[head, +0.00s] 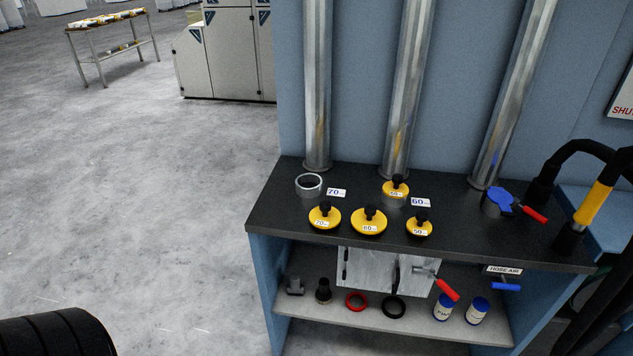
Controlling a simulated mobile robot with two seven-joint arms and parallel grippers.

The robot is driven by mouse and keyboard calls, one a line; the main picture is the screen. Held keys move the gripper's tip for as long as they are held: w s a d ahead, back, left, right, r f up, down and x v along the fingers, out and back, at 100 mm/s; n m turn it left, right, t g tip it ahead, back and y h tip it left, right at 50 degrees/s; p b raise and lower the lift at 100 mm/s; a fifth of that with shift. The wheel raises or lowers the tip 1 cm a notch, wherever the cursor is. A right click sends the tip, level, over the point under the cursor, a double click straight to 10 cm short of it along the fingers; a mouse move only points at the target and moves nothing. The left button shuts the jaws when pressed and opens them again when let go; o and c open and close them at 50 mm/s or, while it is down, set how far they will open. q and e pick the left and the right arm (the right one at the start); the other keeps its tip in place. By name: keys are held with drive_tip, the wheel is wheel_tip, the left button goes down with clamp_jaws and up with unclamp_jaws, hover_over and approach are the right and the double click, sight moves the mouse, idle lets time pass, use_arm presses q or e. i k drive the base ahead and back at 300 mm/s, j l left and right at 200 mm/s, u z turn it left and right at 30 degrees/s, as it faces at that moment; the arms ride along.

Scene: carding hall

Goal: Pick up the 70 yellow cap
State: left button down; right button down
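The yellow cap with the 70 label (325,213) sits on the dark bench top (450,240), at the left of a front row of three yellow caps. It has a black knob on top. Behind it is an open grey metal ring (308,184) with a 70 tag (336,192) beside it. To its right are a wider yellow cap marked 60 (369,220) and a smaller one that seems marked 50 (419,226). Neither of my grippers is in view.
Another yellow cap (396,188) covers a port by the 60 tag (421,202). A blue fitting with a red handle (530,213) and black hoses stand right. Three metal pipes rise behind. The lower shelf (345,312) holds rings and tins.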

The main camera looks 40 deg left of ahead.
sight(324, 216)
drive_tip(key=u, duration=1)
